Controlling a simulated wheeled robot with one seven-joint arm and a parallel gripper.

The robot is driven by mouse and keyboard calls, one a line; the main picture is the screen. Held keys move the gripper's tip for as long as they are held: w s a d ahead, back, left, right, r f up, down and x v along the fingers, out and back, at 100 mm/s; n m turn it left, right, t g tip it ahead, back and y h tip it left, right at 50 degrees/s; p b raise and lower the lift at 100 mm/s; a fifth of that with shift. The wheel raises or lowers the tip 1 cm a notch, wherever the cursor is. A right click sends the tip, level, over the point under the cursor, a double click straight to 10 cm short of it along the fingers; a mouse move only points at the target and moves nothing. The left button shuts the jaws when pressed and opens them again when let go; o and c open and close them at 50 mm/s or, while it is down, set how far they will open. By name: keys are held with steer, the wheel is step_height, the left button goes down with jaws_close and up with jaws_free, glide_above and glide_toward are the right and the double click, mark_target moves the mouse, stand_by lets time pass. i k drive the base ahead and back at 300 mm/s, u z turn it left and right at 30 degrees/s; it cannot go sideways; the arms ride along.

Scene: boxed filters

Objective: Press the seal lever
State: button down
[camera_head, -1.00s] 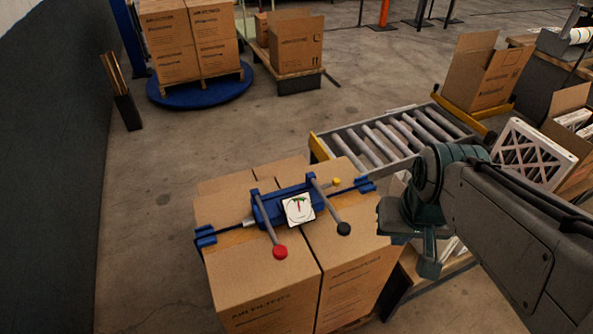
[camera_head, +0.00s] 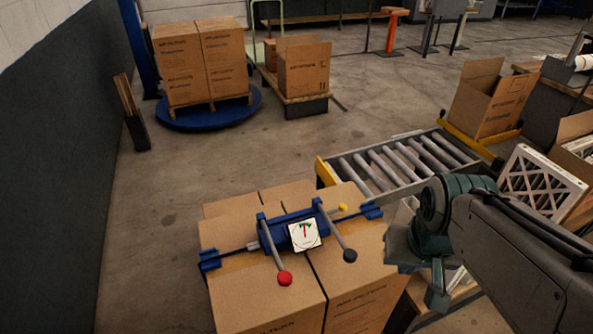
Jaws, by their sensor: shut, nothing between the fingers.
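A blue strapping tool (camera_head: 283,232) sits on top of the cardboard boxes (camera_head: 268,296), on a strap running across them. It has a grey lever with a red knob (camera_head: 285,278) on the left and a grey lever with a black knob (camera_head: 349,256) on the right. Both levers slant down toward the front. A white dial (camera_head: 304,234) with a red needle and a green zone is between them. Which lever is the seal lever is not labelled. My gripper (camera_head: 437,298) is shut and empty, to the right of the boxes, apart from both knobs.
A roller conveyor (camera_head: 400,163) lies behind the boxes. A filter with a lattice face (camera_head: 541,182) and open cartons (camera_head: 491,98) stand at the right. Boxes on a round blue turntable (camera_head: 209,112) are at the back left.

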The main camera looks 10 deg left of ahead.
mark_target(284, 277)
steer(key=z, duration=1.25)
steer(key=k, duration=0.95)
steer(key=u, duration=1)
steer(key=i, duration=0.5)
